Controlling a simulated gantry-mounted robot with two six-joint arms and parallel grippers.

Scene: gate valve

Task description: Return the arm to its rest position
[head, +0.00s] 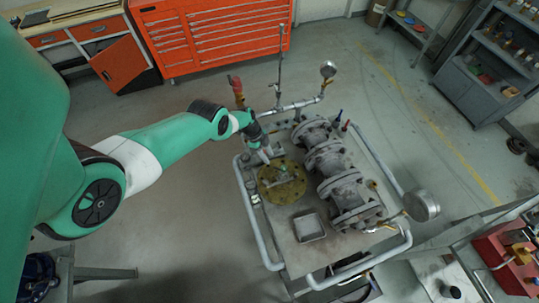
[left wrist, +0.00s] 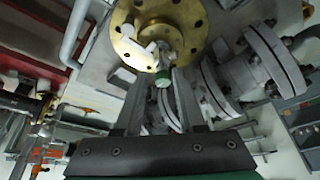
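The round brass flange (head: 282,181) lies on the valve cart, with bolt holes around its rim and a pale metal fitting with a green part (head: 284,171) on it. My left gripper (head: 267,154) is above the flange's upper left edge. In the left wrist view, the brass flange (left wrist: 185,18) is ahead, and the green part (left wrist: 163,79) shows between my two separated fingers. The fingers look open; contact with the green part cannot be made out. The grey flanged valve body (head: 338,172) stands just right of the flange. My right gripper is not in view.
A pipe frame (head: 254,222) rims the cart, and a small square tray (head: 308,228) sits on it. Pressure gauges (head: 421,205) and a red-handled valve (head: 236,86) stick up around it. A red tool cabinet (head: 210,35) stands behind.

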